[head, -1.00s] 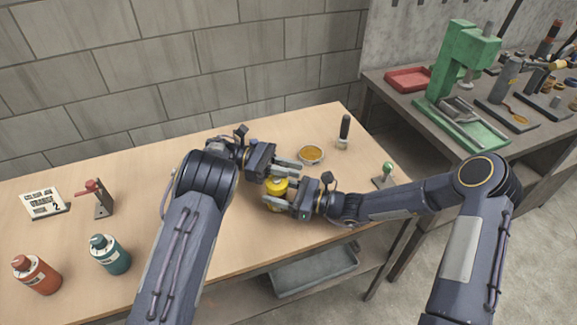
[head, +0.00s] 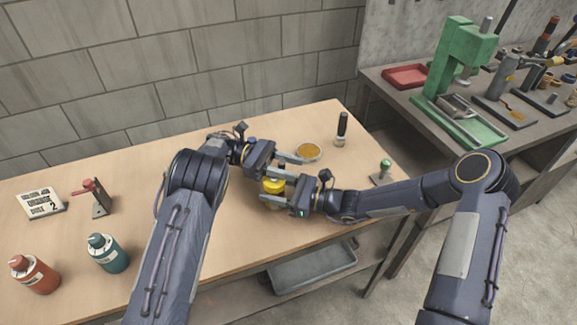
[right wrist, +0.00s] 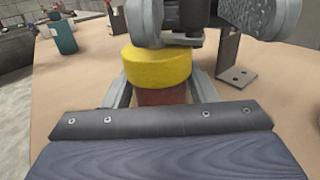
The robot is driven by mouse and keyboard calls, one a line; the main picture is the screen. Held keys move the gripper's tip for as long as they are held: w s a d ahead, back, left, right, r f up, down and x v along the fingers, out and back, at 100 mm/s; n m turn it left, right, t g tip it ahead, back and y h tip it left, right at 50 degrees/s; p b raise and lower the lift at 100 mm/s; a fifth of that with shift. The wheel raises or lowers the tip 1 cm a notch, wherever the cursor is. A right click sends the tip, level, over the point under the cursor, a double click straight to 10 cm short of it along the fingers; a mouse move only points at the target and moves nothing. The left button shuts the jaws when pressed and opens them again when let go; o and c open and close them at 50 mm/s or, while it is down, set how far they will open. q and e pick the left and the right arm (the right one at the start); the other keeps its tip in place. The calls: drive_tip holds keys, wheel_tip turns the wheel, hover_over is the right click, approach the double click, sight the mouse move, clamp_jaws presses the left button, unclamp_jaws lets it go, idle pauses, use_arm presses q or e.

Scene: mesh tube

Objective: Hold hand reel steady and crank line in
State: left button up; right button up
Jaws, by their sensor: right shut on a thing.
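A squat hand reel with a yellow upper part (head: 273,186) stands upright near the middle of the wooden table. In the right wrist view its yellow band (right wrist: 158,67) sits above a brown lower part (right wrist: 163,96). My right gripper (head: 276,198) comes from the right and is shut on the reel, one finger on each side. My left gripper (head: 301,166) is just above and behind the reel, its fingers reaching right. Grey left-gripper parts hide the reel's top in the right wrist view. I cannot make out the crank or whether the left fingers hold it.
A round dish of yellow-brown stuff (head: 308,151), a black-handled tool (head: 341,128) and a green-knobbed stand (head: 384,170) are to the right. At left are a sign (head: 41,200), a red-topped bracket (head: 97,197), a teal bottle (head: 107,252) and a red bottle (head: 34,272).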

use_arm(q)
drive_tip(key=shift+r, duration=0.1)
wheel_tip(320, 180, up, 10)
idle(0.4)
drive_tip(key=n, duration=0.1)
drive_tip(key=n+t, duration=0.1)
drive_tip(key=n, duration=0.1)
drive_tip(key=shift+w+a, duration=0.2)
drive_tip(key=shift+a, duration=0.2)
drive_tip(key=s+a+f+m+t+y, duration=0.15)
drive_tip(key=a+m+t, duration=0.4)
drive_tip(key=m, duration=1.05)
drive_tip(key=a+f+m+t+y, duration=0.2)
drive_tip(key=a+f+m+t, duration=0.3)
drive_tip(key=m, duration=1.1)
drive_tip(key=shift+g, duration=0.65)
drive_tip(key=x, duration=0.3)
drive_tip(key=r+x, duration=0.1)
drive_tip(key=x, duration=0.6)
drive_tip(key=shift+d+r, duration=0.15)
drive_tip(key=shift+d, duration=0.3)
